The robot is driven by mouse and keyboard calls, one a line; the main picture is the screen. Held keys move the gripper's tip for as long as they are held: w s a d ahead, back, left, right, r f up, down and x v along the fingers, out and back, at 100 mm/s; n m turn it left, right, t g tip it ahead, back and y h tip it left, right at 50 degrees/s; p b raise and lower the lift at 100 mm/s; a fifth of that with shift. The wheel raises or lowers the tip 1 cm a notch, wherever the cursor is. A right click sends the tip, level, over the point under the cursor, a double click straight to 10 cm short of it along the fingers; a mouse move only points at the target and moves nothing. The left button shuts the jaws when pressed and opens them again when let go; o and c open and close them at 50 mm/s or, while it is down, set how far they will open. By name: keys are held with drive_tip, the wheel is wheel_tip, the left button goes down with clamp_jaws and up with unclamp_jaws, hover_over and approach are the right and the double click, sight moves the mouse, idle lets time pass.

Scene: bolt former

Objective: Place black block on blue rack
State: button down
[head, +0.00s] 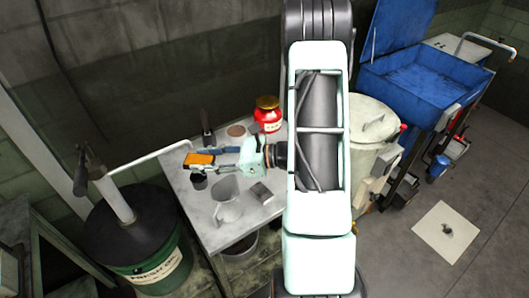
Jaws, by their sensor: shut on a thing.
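My gripper (198,161) reaches left over the grey table. It is shut on a small block (202,158) with an orange top and dark edges, which may be the black block. The block appears to be held above the table's left part. I cannot tell the gap below it. A large blue open basin (420,82) with a raised lid stands at the right, far from my gripper. I cannot make out a thing that is clearly a blue rack; the basin is the plainest blue thing.
The table (195,218) holds a red jar (268,120), a dark upright item (207,130), a grey pitcher (228,205) and a small grey block (261,193). A green drum (160,272) stands left. A pale bin (368,125) stands right of my arm. Floor at right is mostly clear.

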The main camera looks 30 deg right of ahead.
drive_tip(key=s+d+f+m+t+h+b, duration=0.3)
drive_tip(key=s+d, duration=0.5)
drive_tip(key=d, duration=0.3)
drive_tip(key=s+d+f+m+t+h+b, duration=0.3)
drive_tip(key=s+d+f+m+h+b, duration=0.2)
drive_tip(key=d, duration=0.7)
drive_tip(key=shift+s+m+t+h, duration=0.3)
drive_tip(key=shift+s+m+h, duration=0.7)
drive_tip(key=shift+s+h, duration=0.95)
drive_tip(key=shift+s+b, duration=0.1)
drive_tip(key=shift+b, duration=0.25)
